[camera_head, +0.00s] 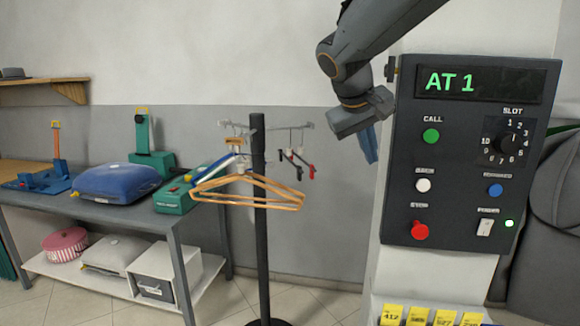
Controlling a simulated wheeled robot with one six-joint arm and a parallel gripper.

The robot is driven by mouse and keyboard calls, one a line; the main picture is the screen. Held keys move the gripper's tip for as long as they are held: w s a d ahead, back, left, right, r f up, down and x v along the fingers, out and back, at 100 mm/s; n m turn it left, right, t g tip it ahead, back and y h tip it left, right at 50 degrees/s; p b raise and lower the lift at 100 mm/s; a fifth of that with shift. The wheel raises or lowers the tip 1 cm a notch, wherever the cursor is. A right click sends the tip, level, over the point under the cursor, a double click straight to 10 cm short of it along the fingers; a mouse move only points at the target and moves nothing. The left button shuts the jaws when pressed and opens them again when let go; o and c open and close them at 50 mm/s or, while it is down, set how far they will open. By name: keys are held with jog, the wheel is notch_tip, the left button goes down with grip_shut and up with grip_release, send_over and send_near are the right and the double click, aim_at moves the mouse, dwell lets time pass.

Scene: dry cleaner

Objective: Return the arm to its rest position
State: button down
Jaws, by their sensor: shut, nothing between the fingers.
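My arm reaches in from the top of the head view, and my gripper (371,148) hangs beside the left edge of the control panel. Its blue fingers point down. They are shut with nothing between them, and they are apart from the panel's face. The dark control panel (404,160) shows "AT 1" in green on its display (478,83). It carries a green CALL button (431,136), a white button (423,185), a blue button (495,190), a red button (420,230), a SLOT dial (511,141) and a power switch (485,227) with a lit green lamp.
A black stand (259,190) with wooden hangers (249,190) stands left of my gripper. A grey table (150,208) at the left bears a blue cushion-like thing (115,183) and green devices (151,145). Yellow numbered tags (417,315) sit below the panel. Wall space between stand and panel is clear.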

jog(key=s+f+m+g+y, duration=0.1)
jog(key=s+f+g+y, duration=0.1)
jog(key=s+f, duration=0.9)
jog(key=s+d+f+m+g+y, duration=0.1)
jog(key=s+f+g+y, duration=0.1)
jog(key=s+f, duration=1)
notch_tip(320, 180, down, 6)
jog(key=shift+s+r+g, duration=0.15)
jog(key=shift+g, duration=0.15)
jog(key=shift+d, duration=0.2)
